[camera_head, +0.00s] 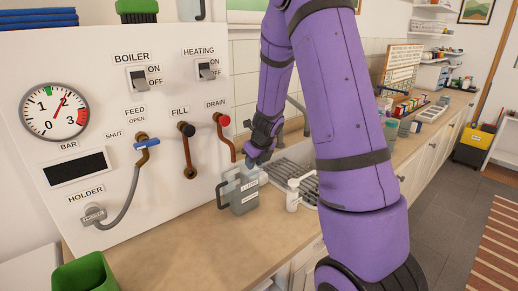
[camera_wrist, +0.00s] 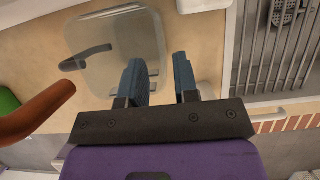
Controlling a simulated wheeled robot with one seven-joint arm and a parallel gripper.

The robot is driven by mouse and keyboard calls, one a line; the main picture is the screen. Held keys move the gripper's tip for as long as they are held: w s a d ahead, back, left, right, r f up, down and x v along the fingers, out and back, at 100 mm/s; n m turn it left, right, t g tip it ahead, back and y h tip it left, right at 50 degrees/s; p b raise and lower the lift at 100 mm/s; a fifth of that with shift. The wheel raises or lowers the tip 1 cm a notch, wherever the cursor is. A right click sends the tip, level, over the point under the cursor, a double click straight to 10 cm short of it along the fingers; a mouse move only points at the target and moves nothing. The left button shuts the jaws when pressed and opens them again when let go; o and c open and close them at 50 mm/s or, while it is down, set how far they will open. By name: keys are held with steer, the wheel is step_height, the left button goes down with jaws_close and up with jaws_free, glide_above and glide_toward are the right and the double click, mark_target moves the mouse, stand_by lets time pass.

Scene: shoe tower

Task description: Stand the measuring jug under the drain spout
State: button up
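The grey measuring jug (camera_head: 243,196) stands upright on the counter in front of the boiler panel, its handle to the left. The copper drain spout (camera_head: 231,146) comes down below the red DRAIN knob (camera_head: 222,119); its lower end is behind and above the jug, and I cannot tell whether it is over the mouth. My gripper (camera_head: 257,160) is at the jug's upper right side. In the wrist view the jug (camera_wrist: 112,75) is seen from above, with my open fingers (camera_wrist: 160,80) on either side of its right wall. A copper pipe (camera_wrist: 35,112) shows at left.
A white pump bottle (camera_head: 293,195) stands close right of the jug, before the sink drainer (camera_head: 283,172). The FILL pipe (camera_head: 188,155) and grey FEED hose (camera_head: 130,200) are at left. A green bin (camera_head: 85,275) is at front left. The counter before the jug is clear.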

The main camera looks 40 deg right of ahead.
steer(key=s+a+r+n+y, duration=0.1)
steer(key=s+a+r+n, duration=0.55)
steer(key=r+n, duration=0.3)
steer(key=s+a+r+n+y, duration=0.1)
steer(key=s+a+r+n, duration=0.4)
steer(key=s+r+n, duration=0.4)
steer(key=s+a+r+n+h, duration=0.1)
steer(key=s+a+r+n, duration=0.1)
steer(key=s+n, duration=0.5)
steer(key=s+a+r+n+h, duration=0.1)
steer(key=s+a+r+n, duration=0.2)
steer(key=s+n, duration=0.4)
steer(key=r+n, duration=0.1)
steer(key=n, duration=0.2)
steer(key=shift+s+a+t, duration=0.25)
steer(key=shift+a+t, duration=0.05)
steer(key=shift+t, duration=0.1)
